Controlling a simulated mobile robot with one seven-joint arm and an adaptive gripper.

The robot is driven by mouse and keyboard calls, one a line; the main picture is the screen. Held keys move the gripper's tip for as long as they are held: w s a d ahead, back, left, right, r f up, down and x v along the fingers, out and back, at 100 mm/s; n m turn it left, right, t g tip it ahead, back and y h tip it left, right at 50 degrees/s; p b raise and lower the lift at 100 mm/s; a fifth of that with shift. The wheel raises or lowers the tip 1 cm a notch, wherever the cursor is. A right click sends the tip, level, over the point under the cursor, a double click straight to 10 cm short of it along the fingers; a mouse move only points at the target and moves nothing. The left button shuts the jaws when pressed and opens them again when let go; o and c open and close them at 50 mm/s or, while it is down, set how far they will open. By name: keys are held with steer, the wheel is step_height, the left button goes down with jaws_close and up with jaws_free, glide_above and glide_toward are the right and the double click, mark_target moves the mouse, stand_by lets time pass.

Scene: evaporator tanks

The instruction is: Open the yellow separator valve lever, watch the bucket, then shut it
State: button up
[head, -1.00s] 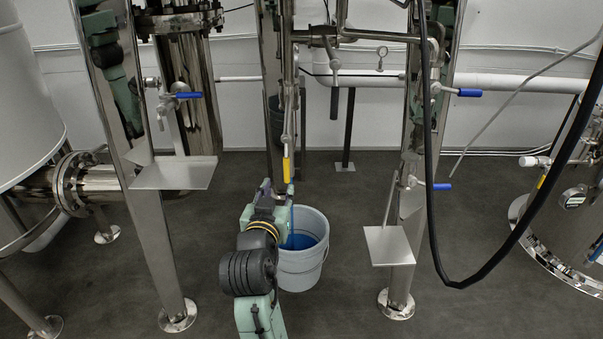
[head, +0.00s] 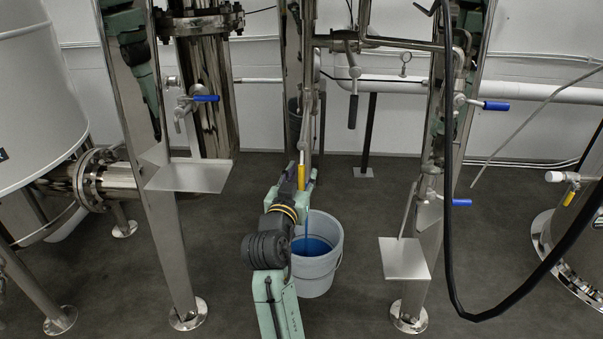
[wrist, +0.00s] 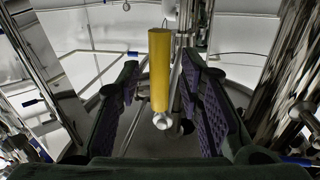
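The yellow separator valve lever (head: 301,177) hangs about upright on a steel pipe at centre. In the wrist view the yellow lever (wrist: 159,70) stands between the two finger pads of my gripper (wrist: 160,78), with a gap on each side. My gripper (head: 301,184) is open around the lever in the head view, not closed on it. The grey bucket (head: 319,272) stands on the floor just beyond my arm. A thin blue stream (head: 306,228) falls into it, and blue liquid (head: 312,246) shows inside. My arm hides part of the bucket's left side.
Blue-handled valves (head: 206,98) are on the left and right legs. Steel plates (head: 190,177) and (head: 404,258) stick out on both sides. A black hose (head: 452,250) hangs at right. Dark floor in front is partly clear.

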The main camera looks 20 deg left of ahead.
steer(key=shift+w, duration=0.2)
steer(key=shift+c, duration=0.3)
jaws_close()
stand_by(0.5)
